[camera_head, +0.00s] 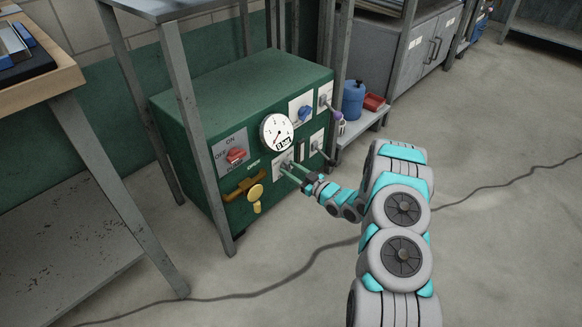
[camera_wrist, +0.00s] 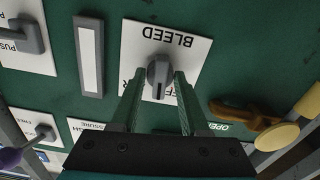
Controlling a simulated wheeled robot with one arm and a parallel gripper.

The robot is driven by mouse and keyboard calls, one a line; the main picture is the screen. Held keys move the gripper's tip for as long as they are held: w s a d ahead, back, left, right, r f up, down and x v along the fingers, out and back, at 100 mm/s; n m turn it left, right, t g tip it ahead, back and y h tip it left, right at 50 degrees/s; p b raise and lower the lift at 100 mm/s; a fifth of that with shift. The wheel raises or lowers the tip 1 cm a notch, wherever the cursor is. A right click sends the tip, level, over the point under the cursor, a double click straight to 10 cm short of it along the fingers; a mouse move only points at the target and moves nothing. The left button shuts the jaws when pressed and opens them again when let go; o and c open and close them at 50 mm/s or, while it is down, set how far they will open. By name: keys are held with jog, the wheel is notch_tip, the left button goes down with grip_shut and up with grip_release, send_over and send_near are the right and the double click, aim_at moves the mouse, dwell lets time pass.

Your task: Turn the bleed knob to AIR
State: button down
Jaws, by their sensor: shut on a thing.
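The bleed knob (camera_wrist: 159,72) is a small grey knob on a white plate (camera_wrist: 188,56) marked BLEED, which appears upside down in the wrist view. A dark mark on the knob points toward the bottom of that view, near partly hidden letters. My gripper (camera_wrist: 160,82) has its two green fingers on either side of the knob and is shut on it. Part of the plate's lower lettering, including a letter R at the left, is covered by the fingers. In the head view my gripper (camera_head: 287,168) reaches the plate on the front of the green cabinet (camera_head: 240,85).
Near the plate are a round gauge (camera_head: 276,132), a red knob (camera_head: 236,155), a blue knob (camera_head: 305,112) and a brown lever (camera_wrist: 245,112) with a yellow knob (camera_wrist: 277,136). Rack posts (camera_head: 190,120) stand in front of the cabinet. A cable (camera_head: 300,272) crosses the floor.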

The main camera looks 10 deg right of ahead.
jog(key=m+p, duration=0.2)
jog(key=m, duration=0.3)
jog(key=shift+m, duration=0.3)
jog(key=m+p, duration=0.1)
jog(key=m, duration=0.3)
jog(key=shift+m, duration=0.3)
jog(key=shift+c, duration=2)
grip_release()
jog(key=v, duration=0.7)
jog(key=shift+s+d, duration=0.25)
jog(key=shift+s, duration=0.05)
